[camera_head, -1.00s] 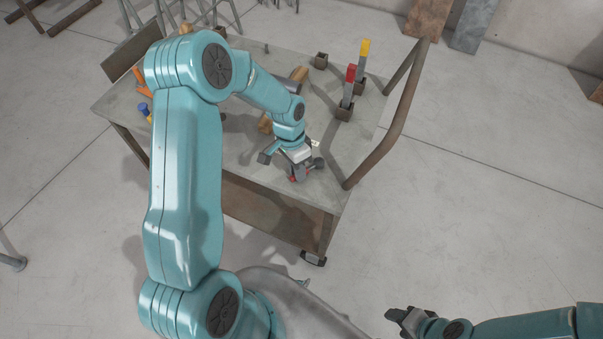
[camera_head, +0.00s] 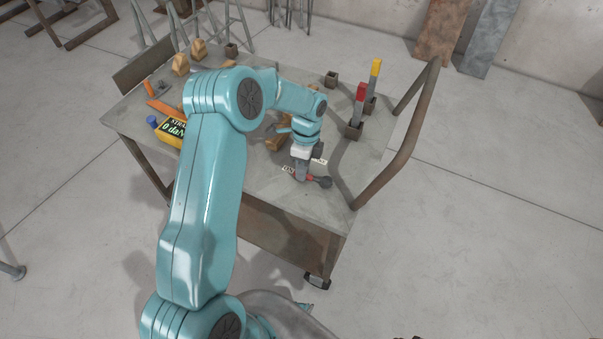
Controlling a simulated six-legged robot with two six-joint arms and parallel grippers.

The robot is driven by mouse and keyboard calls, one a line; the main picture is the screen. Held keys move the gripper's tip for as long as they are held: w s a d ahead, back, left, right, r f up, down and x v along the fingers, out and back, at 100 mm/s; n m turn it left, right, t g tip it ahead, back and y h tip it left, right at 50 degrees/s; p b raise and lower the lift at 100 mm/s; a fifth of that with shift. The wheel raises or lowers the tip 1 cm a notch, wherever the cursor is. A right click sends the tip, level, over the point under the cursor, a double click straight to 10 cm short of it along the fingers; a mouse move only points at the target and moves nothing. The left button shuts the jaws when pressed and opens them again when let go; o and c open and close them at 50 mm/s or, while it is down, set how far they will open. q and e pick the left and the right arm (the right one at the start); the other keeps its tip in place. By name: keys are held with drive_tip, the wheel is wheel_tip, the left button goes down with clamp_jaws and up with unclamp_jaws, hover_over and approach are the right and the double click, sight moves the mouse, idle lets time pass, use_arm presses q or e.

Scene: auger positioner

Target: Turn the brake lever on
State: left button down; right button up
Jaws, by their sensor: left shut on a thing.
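The brake lever (camera_head: 325,182) is on the cart's top near its front right corner, with a dark round end and a bit of red beside it. Small white labels stand around it; the left one seems to read ON, and another label is on the right. My left gripper (camera_head: 302,172) reaches down from above and is shut on the lever. The gripper hides much of the lever, so its exact angle is unclear. My right gripper is out of view, apart from perhaps a dark sliver at the bottom edge.
The metal cart (camera_head: 245,190) has a bent tube handle (camera_head: 400,150) at right. Red (camera_head: 358,103) and yellow-topped (camera_head: 373,80) posts stand in sockets behind the lever. A yellow display box (camera_head: 171,133) and wooden pieces are at left. The floor right of the cart is clear.

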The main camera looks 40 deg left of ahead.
use_arm(q)
drive_tip(key=shift+w+a+m, duration=0.1)
drive_tip(key=shift+w+m, duration=0.5)
drive_tip(key=shift+m, duration=0.3)
drive_tip(key=shift+r, duration=0.1)
drive_tip(key=c, duration=1.1)
unclamp_jaws()
drive_tip(key=shift+o, duration=0.2)
drive_tip(key=w+r, duration=0.3)
drive_tip(key=r, duration=1.3)
drive_tip(key=shift+a, duration=0.3)
drive_tip(key=shift+s+f, duration=0.1)
